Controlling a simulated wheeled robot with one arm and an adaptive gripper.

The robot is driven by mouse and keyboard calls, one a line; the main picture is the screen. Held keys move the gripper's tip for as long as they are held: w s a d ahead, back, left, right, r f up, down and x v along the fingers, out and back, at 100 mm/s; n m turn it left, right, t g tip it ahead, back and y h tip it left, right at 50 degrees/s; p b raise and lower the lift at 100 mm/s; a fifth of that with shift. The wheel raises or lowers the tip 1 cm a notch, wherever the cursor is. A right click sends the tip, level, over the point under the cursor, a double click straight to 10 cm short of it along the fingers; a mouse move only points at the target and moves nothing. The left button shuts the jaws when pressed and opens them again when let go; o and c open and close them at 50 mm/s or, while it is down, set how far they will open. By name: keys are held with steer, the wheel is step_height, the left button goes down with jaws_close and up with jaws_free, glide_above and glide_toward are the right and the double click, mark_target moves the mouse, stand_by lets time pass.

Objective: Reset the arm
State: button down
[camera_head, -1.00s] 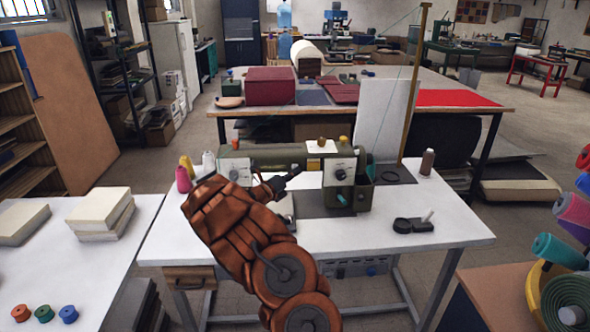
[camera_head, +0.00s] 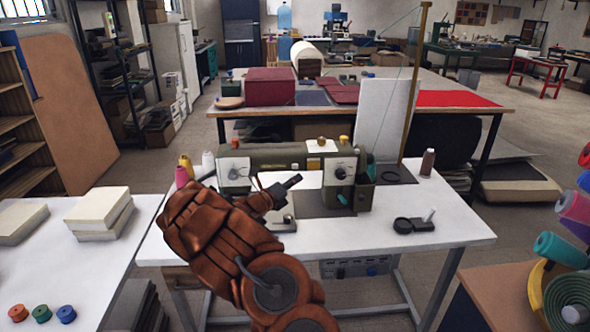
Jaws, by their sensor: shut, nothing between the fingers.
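My arm, in a brown padded cover, reaches up from the bottom of the head view. My gripper (camera_head: 291,182) is dark, shut and empty, and points to the right. It is in front of the olive-green sewing machine (camera_head: 262,155) on the white table (camera_head: 440,210). I cannot tell whether it touches the machine. The arm hides part of the machine's lower left and the table's front left.
Thread spools, including a brown one (camera_head: 427,162), stand around the machine. A black ring-shaped holder (camera_head: 413,225) lies at the right. White stacked blocks (camera_head: 100,212) are on the left table.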

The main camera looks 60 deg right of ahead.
steer(key=shift+s+a, duration=0.45)
steer(key=shift+a, duration=0.15)
steer(key=s+a+r+m+g+y, duration=0.5)
steer(key=s+a+r+m, duration=0.4)
steer(key=s+a+m, duration=0.5)
steer(key=s+a+f+m+t+y, duration=0.1)
steer(key=s+a+f+m+y, duration=0.1)
steer(key=a, duration=1.1)
steer(key=s+a+f+m+t+y, duration=0.2)
steer(key=s+a+m+y, duration=0.3)
steer(key=a, duration=0.8)
steer(key=s+a+f+m+t+y, duration=0.2)
steer(key=s+a+f+m+y, duration=0.1)
steer(key=a, duration=1.1)
steer(key=f+m+y, duration=0.1)
steer(key=m+y, duration=0.1)
steer(key=y, duration=0.1)
steer(key=shift+s+y, duration=0.3)
